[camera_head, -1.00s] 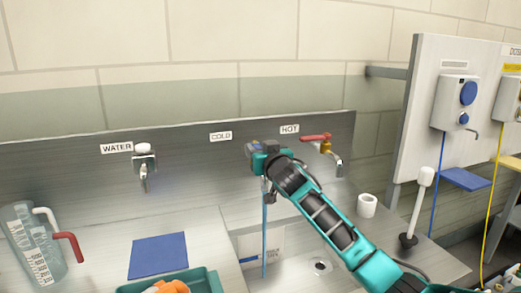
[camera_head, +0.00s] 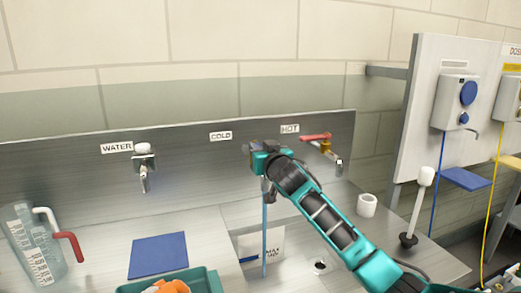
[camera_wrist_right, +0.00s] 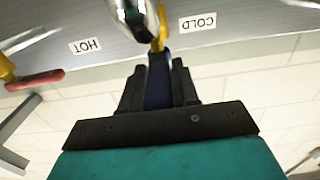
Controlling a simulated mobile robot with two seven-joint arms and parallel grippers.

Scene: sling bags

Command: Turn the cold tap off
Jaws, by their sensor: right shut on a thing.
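The cold tap has a blue lever (camera_wrist_right: 159,82), a brass neck and a chrome spout (camera_wrist_right: 138,15) in the right wrist view, which is upside down. My right gripper (camera_wrist_right: 158,90) is shut on the blue lever, with a dark finger on each side. In the head view my right gripper (camera_head: 262,157) is at the tap under the COLD label (camera_head: 220,136) and hides most of it. A thin blue stream of water (camera_head: 264,235) falls from the spout into the sink. My left gripper is not in view.
The hot tap (camera_head: 325,146), with a red lever, is close on the right. The water tap (camera_head: 144,168) is on the left. Measuring jugs (camera_head: 38,255), a blue mat (camera_head: 158,255) and a teal tray (camera_head: 205,281) stand left of the sink. A white cup (camera_head: 366,205) is to its right.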

